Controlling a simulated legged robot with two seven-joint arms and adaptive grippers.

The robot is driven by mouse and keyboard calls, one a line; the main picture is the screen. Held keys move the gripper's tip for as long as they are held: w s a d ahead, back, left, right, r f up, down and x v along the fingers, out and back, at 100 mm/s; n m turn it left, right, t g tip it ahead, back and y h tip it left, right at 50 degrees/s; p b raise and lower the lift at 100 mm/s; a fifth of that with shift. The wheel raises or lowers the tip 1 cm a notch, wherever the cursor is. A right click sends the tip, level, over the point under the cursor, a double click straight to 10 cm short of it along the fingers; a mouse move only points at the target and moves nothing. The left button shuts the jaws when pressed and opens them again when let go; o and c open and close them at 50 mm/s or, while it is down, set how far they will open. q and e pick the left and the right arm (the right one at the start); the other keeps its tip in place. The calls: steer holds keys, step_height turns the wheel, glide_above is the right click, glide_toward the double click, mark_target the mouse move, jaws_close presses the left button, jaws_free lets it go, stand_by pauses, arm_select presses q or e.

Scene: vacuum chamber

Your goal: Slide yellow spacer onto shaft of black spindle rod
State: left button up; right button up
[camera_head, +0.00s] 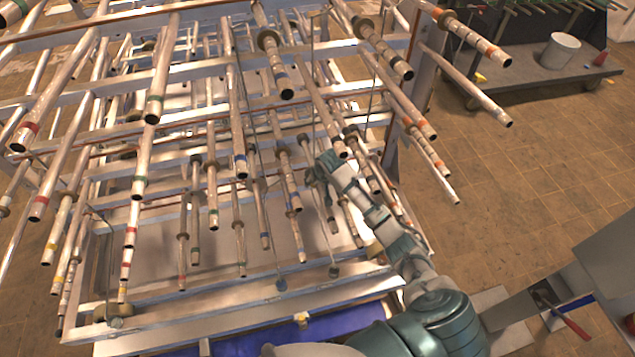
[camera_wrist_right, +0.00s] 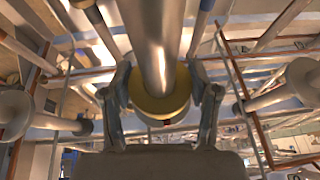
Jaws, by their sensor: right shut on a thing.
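The yellow spacer (camera_wrist_right: 160,106) is a thick ring low in the middle of the right wrist view. My right gripper (camera_wrist_right: 160,92) is shut on it, with one finger on each side. A shiny metal rod (camera_wrist_right: 153,35) comes down from the top of that view and overlaps the ring's opening; I cannot tell how far it passes through. No black mark shows on this rod there. In the head view my right gripper (camera_head: 322,168) is among the hanging rod ends near the middle of the rack, and the spacer cannot be made out. My left gripper is not in view.
Many metal rods with coloured bands stick out of a metal frame (camera_head: 200,68), close around my right arm. Thin pipes (camera_wrist_right: 238,95) and other rods with discs flank the gripper. A cart (camera_head: 540,68) with a white bucket (camera_head: 560,50) stands back right.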

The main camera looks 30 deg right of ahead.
steer(key=shift+w, duration=0.1)
steer(key=shift+w+d, duration=0.15)
steer(key=shift+w, duration=0.4)
steer(key=o, duration=1.2)
steer(key=shift+f, duration=0.1)
